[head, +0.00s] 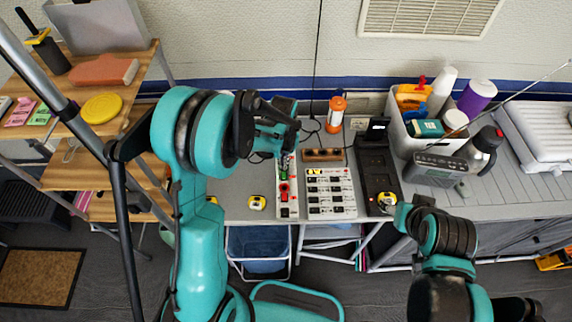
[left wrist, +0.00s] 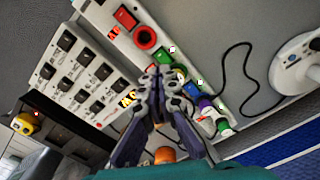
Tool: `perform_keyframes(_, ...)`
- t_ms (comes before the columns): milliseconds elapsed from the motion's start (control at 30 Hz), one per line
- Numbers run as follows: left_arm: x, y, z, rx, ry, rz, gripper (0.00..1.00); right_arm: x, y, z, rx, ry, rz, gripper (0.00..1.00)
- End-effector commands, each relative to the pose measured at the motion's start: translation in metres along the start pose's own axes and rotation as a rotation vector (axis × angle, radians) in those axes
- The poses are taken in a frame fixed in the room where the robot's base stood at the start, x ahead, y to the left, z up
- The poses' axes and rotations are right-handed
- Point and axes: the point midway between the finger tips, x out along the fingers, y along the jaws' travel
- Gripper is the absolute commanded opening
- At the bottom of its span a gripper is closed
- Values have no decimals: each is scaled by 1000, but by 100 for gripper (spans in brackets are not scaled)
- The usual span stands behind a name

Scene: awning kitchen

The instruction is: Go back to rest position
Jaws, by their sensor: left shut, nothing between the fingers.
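My left gripper (head: 285,135) is held over the back part of the counter, above a strip of coloured switches (head: 283,190). In the left wrist view its fingertips (left wrist: 164,82) are together, with nothing between them. They overlap the coloured-switch strip (left wrist: 146,38) in that view; I cannot tell how large the gap is. My right arm (head: 445,250) comes in at the lower right, bent and apart from the counter things. Its fingers do not show.
A bin of bottles (head: 405,130) and a radio (head: 440,168) stand right. Wooden shelves (head: 135,75) are left.

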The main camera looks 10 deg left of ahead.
Motion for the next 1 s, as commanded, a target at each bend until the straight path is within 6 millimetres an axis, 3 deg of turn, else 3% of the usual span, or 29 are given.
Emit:
perform_keyframes(267,-1,0,0,-1,3,-1,0,0,0,0,0,0,0,56)
perform_keyframes(467,-26,-1,12,-24,58,-11,0,8,0,6,0,0,0,56)
perform_keyframes(700,-74,0,46,-78,199,-33,0,24,0,17,0,0,0,56)
perform_keyframes(1000,-107,5,102,-149,378,-56,0,42,0,30,0,0,0,56)
